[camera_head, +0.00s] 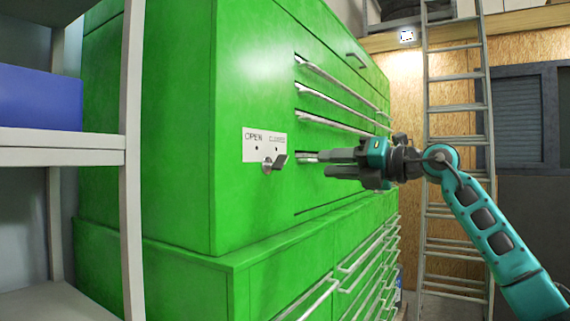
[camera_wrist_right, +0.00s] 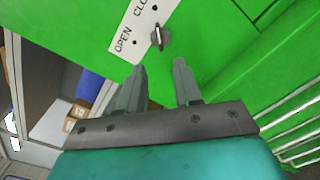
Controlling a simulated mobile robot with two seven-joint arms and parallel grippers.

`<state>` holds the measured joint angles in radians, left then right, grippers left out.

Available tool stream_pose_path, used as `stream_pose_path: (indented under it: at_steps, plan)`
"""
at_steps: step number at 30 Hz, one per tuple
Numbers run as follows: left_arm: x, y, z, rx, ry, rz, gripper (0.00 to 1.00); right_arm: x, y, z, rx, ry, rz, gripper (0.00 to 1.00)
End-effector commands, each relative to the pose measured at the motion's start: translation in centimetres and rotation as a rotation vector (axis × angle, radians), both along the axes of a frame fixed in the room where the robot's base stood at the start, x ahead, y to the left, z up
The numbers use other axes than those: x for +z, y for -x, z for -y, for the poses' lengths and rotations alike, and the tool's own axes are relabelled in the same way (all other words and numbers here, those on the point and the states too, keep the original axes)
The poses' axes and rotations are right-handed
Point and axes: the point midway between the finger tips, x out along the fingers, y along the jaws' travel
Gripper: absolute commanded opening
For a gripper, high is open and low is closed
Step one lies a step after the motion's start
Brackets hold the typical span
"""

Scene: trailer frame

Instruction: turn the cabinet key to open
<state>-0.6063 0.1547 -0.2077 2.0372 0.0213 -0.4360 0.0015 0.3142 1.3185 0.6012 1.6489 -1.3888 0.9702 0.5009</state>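The green cabinet (camera_head: 170,130) fills the middle of the head view. In the right wrist view the key (camera_wrist_right: 160,40) stands out beyond the two fingertips of the right gripper (camera_wrist_right: 160,68). The fingers are apart with nothing between them. My left gripper is not in view.
A white shelf unit (camera_head: 133,160) with a blue box (camera_head: 38,98) stands at the left. Drawer handles (camera_head: 335,90) stick out from the cabinet front beside my right gripper. A ladder (camera_head: 457,130) leans at the back right.

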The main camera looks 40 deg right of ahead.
Motion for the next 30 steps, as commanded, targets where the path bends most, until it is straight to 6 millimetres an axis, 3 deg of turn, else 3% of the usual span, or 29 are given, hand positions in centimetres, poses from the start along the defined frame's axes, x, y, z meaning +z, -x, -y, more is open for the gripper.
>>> stream_pose_path:
  at_steps: [18,30]
  plan:
    - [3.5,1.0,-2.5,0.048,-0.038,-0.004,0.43,0.5,-7.7,-2.2,0.002,-0.005,0.002,0.34]
    - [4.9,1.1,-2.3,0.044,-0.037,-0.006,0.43,0.0,-10.4,-3.0,0.001,-0.001,0.001,0.34]
